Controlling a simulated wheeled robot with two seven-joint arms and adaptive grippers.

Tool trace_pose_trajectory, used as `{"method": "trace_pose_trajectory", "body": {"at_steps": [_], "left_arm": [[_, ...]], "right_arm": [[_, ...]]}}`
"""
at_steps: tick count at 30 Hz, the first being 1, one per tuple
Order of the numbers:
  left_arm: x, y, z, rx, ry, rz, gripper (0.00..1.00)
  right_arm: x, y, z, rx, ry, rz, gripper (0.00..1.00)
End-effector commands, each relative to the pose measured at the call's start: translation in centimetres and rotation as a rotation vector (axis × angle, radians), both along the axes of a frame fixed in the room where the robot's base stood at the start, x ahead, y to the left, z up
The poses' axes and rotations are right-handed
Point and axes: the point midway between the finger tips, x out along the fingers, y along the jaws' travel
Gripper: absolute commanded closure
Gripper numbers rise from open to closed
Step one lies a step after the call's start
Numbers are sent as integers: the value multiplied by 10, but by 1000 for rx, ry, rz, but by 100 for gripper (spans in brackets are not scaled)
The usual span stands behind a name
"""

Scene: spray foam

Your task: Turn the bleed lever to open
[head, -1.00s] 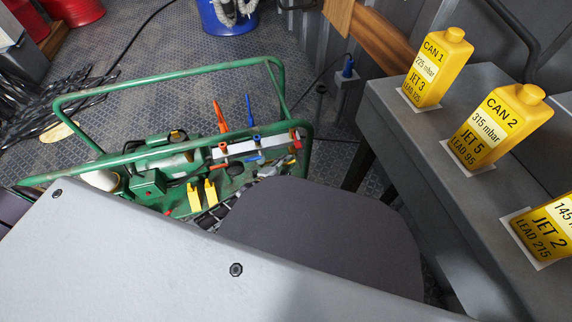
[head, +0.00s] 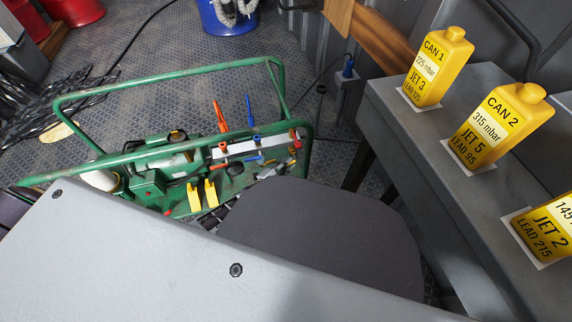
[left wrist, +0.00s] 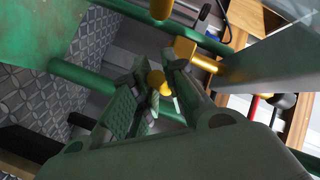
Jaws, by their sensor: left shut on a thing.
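My left gripper (left wrist: 155,88) fills the middle of the left wrist view, its two ridged fingers closed on a small yellow rounded end (left wrist: 157,81). This looks like the bleed lever's end, but its full shape is hidden between the fingers. A brass fitting (left wrist: 190,53) with a short stem sits just beyond the right finger. An orange lever (head: 219,117) and a blue lever (head: 249,112) stand up from the bar. My right gripper is not in view.
A green tubular frame (head: 175,78) surrounds the machine. Two yellow pieces (head: 202,194) stand in front of the bar. Patterned floor lies open behind the frame.

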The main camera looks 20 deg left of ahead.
Motion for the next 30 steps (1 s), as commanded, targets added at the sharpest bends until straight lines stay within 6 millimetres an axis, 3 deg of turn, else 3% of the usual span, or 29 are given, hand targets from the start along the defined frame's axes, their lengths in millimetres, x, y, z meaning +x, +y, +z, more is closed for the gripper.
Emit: {"method": "trace_pose_trajectory", "body": {"at_steps": [30], "left_arm": [[6,-2,-11,-218,-147,4,100]], "right_arm": [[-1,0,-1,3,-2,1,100]]}}
